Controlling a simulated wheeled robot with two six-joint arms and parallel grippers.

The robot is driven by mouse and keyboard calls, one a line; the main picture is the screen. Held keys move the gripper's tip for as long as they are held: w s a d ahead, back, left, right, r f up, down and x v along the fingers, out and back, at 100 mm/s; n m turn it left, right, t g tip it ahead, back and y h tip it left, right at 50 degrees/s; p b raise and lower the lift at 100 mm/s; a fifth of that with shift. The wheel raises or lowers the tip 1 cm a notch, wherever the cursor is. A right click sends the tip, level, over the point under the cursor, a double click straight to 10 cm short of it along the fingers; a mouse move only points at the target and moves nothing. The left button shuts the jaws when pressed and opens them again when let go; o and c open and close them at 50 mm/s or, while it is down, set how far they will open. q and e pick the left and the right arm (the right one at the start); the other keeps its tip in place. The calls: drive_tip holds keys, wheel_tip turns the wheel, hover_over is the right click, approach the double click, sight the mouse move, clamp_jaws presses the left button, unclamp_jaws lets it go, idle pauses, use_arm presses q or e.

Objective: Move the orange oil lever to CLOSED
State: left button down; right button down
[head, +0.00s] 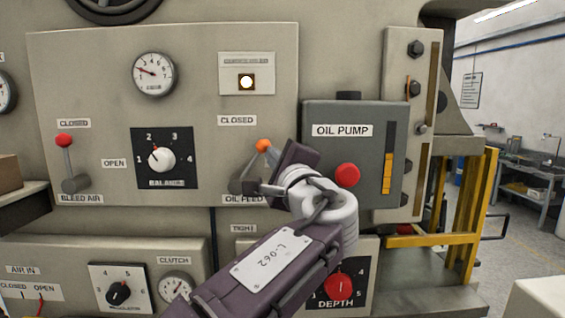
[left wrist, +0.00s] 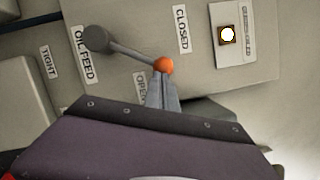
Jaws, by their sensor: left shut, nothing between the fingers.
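The orange-knobbed oil feed lever (head: 263,145) slants up and right from its dark pivot, between the CLOSED label (head: 237,120) above and the OPEN side at right. In the left wrist view the orange knob (left wrist: 164,65) and its grey rod show clearly. The OPEN label (left wrist: 140,88) is partly covered there, and my arm hides it in the head view. My left gripper (head: 272,156) is shut and empty. In the left wrist view its fingertips (left wrist: 162,80) are right at the knob, on the OPEN side; I cannot tell whether they touch. My right gripper is out of view.
The oil pump box (head: 313,150) with a red button (head: 347,174) stands out from the panel just right of my left gripper. A red-knobbed bleed air lever (head: 64,141) and a balance dial (head: 162,159) are at left. The panel above the lever is clear.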

sight(260, 144)
use_arm(q)
drive_tip(key=a+r+n, duration=0.1)
drive_tip(key=a+r+n+g+p, duration=0.1)
drive_tip(key=a+n, duration=0.1)
drive_tip(key=shift+r+n, duration=0.2)
drive_tip(key=shift+n, duration=0.1)
drive_tip(key=a+n, duration=0.1)
drive_tip(key=a+n+g+p, duration=0.1)
drive_tip(key=shift+w+a+r+n, duration=0.1)
drive_tip(key=shift+a+r+n, duration=0.15)
drive_tip(key=shift+r+n, duration=0.15)
drive_tip(key=shift+a, duration=0.1)
